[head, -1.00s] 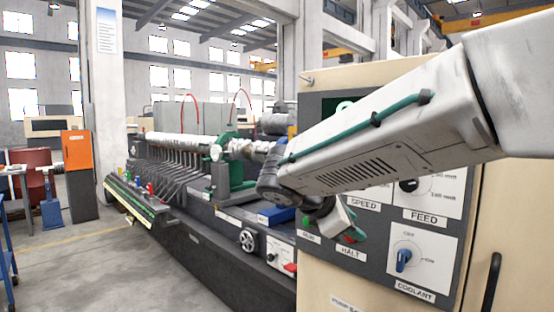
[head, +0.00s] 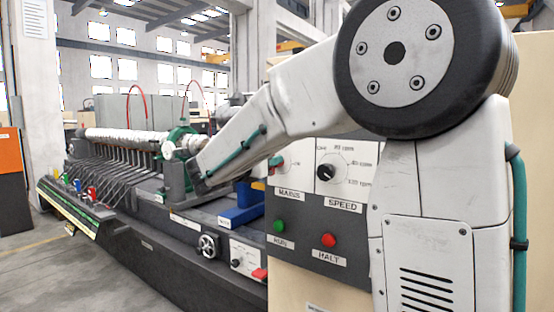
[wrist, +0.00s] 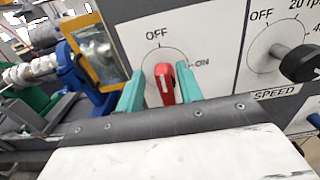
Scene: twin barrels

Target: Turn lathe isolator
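The isolator is a red handle (wrist: 166,84) on a white dial plate marked OFF at the top and ON at the right. In the wrist view the handle points up, close to OFF. My gripper (wrist: 159,88) has two teal fingers, one on each side of the handle. Gaps show beside the handle, wider on the left, so the gripper looks open around it, not clamped. In the head view the dial plate (head: 288,172) sits above a MAINS label (head: 289,194). My arm hides most of the gripper there.
The black SPEED knob (head: 326,173) is just right of the isolator. A green RUN button (head: 278,226) and a red HALT button (head: 329,240) sit below. The lathe bed with a handwheel (head: 208,245) lies left of the cabinet. Open floor shows at far left.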

